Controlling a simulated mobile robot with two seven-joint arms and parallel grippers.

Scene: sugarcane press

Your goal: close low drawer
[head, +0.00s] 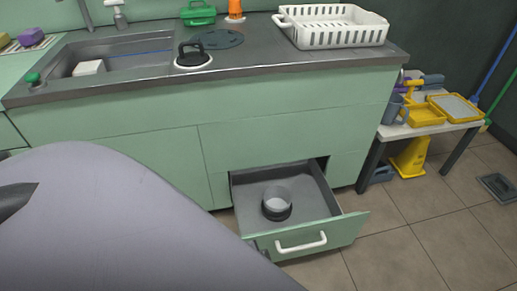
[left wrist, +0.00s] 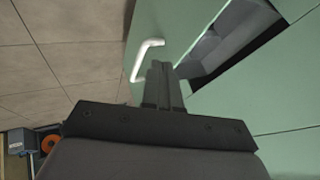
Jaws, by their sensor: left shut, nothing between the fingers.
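The low drawer (head: 340,230) is pulled out from the green cabinet, with a white bar handle (head: 301,243) on its green front. A round black-and-grey container (head: 276,204) sits inside it. In the left wrist view the green drawer front (left wrist: 178,25) and white handle (left wrist: 146,56) lie ahead, with the dark opening beside them. My left gripper (left wrist: 162,72) is shut and empty, its fingertips close to the handle; I cannot tell if they touch. My right gripper is not in view.
The counter (head: 270,55) above holds a sink, a white dish rack (head: 331,27) and a black-handled lid (head: 193,55). A low table (head: 435,125) with yellow trays and a yellow floor sign (head: 411,157) stand at the right. The tiled floor right of the drawer is clear.

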